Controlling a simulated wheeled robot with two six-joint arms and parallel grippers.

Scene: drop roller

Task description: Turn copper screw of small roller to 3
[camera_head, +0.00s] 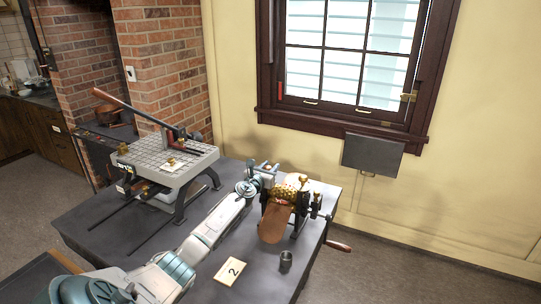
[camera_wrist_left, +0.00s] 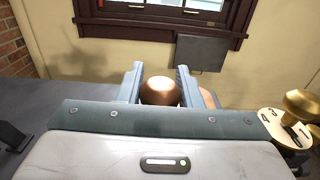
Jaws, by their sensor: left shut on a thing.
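The small roller (camera_head: 288,200) stands at the right end of the dark table, with brass rollers and a copper-coloured sloping chute (camera_head: 273,224). My left gripper (camera_head: 264,170) is at its back left side. In the left wrist view, my left gripper (camera_wrist_left: 160,88) is shut on a round copper screw head (camera_wrist_left: 160,91), with a finger on each side. The held screw's own dial is hidden. My right gripper is not in view.
A larger machine with a gridded top (camera_head: 172,163) and long lever stands on the table's left. A card marked 2 (camera_head: 231,271) and a small dark cup (camera_head: 286,261) lie near the front. A wooden-handled crank (camera_head: 339,246) juts past the right edge.

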